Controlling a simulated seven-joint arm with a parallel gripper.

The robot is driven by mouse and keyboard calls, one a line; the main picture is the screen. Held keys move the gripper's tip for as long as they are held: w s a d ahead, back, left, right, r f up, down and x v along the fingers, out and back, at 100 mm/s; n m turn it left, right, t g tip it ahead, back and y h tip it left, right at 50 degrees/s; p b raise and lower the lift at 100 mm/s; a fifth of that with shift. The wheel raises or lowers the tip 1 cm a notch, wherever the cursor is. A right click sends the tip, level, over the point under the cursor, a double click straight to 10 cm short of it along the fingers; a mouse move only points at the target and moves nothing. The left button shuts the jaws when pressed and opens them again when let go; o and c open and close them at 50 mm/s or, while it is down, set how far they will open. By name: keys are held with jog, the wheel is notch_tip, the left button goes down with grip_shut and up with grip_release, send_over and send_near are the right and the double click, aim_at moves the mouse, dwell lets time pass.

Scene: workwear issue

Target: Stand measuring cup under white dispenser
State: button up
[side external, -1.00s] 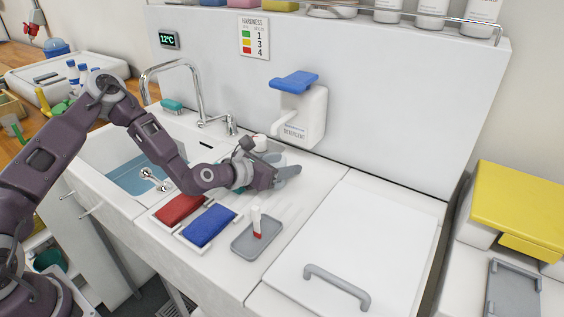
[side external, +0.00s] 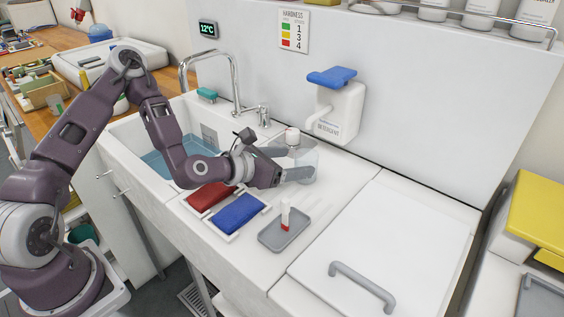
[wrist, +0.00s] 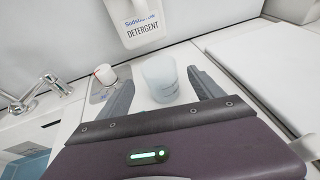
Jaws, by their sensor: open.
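The measuring cup (side external: 307,160) is a clear, upright cup on the white counter; it also shows in the wrist view (wrist: 160,78). My gripper (wrist: 162,80) is open, with one finger on each side of the cup and a visible gap at least on the right. In the side view my gripper (side external: 288,165) is low over the counter, partly hiding the cup. The white detergent dispenser (side external: 342,110) with a blue lever (side external: 333,77) is on the back wall, right of and above the cup. Its lower part shows in the wrist view (wrist: 138,25).
A small white container (wrist: 105,75) stands left of the cup, close by. Red (side external: 210,194) and blue (side external: 238,213) pads lie in front, beside a grey tray (side external: 268,240) with an upright vial (side external: 285,213). The sink (side external: 150,135) and tap (side external: 236,85) are left.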

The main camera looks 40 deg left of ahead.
jog(key=v, duration=0.3)
jog(key=shift+s+a+r, duration=0.1)
jog(key=shift+s+r, duration=0.05)
jog(key=shift+s, duration=0.2)
jog(key=shift+d+r+m+h, duration=0.1)
jog(key=shift+d+m+h, duration=0.2)
jog(key=shift+m, duration=0.4)
jog(key=m+g, duration=0.1)
jog(key=m, duration=0.1)
jog(key=s+d+m, duration=0.1)
jog(key=m, duration=0.2)
jog(key=s+d+r+m+g, duration=0.1)
jog(key=m, duration=0.2)
jog(key=shift+g, duration=0.3)
jog(key=s+a+r+m+g+y, duration=0.1)
jog(key=s+r+m, duration=0.3)
jog(key=s+m, duration=0.4)
jog(key=s+a+r+m+g+y, duration=0.1)
jog(key=s+a+r+m+g, duration=0.1)
jog(key=s+r+m, duration=0.3)
jog(key=s+a+r+m+g+y, duration=0.1)
jog(key=s+r+m, duration=0.4)
jog(key=s+m, duration=0.6)
jog(key=s+g, duration=0.1)
jog(key=s, duration=0.3)
jog(key=shift+g, duration=0.3)
